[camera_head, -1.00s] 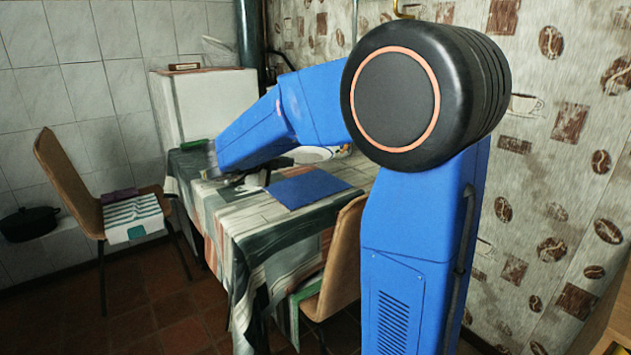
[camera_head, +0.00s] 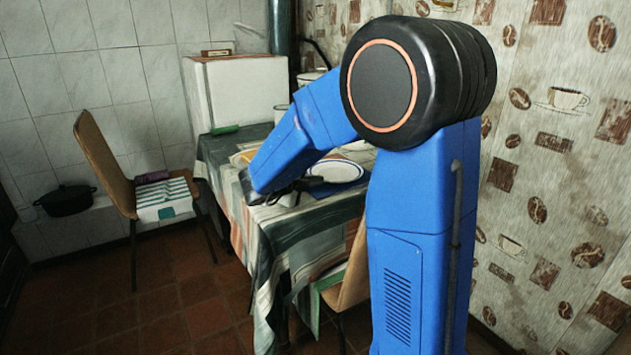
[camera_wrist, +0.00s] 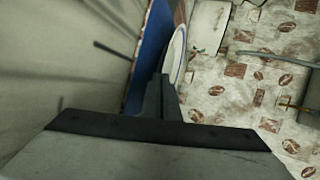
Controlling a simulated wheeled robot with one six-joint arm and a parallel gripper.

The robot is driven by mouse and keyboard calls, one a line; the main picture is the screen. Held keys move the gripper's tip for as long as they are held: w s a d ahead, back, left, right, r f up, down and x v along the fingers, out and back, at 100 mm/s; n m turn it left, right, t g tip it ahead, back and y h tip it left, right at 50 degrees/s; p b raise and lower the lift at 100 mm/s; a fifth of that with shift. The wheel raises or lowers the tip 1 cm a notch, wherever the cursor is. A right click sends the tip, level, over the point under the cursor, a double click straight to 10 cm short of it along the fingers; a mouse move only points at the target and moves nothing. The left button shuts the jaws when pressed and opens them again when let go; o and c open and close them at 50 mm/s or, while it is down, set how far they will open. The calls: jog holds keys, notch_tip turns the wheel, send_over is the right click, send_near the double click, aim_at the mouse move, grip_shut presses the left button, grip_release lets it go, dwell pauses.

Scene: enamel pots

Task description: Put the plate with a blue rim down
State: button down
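The plate with a blue rim (camera_head: 337,171) is white inside and appears roughly level over the blue mat (camera_head: 314,190) on the table in the head view. My gripper (camera_head: 300,185) is at the plate's left edge, partly hidden by my blue arm. In the wrist view, my gripper (camera_wrist: 166,82) has its dark fingers close together at the rim of the plate (camera_wrist: 178,55), which shows nearly edge-on. The gripper looks shut on that rim. The blue mat (camera_wrist: 151,50) runs beside the plate. I cannot tell whether the plate touches the mat.
The table (camera_head: 288,232) has a striped cloth. Another pale plate (camera_head: 357,145) is behind, partly hidden by my arm. A chair (camera_head: 346,285) stands at the table's near side and another (camera_head: 103,160) to the left. A black pot (camera_head: 66,200) is farther left.

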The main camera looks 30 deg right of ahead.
jog(key=c, duration=2.3)
grip_release()
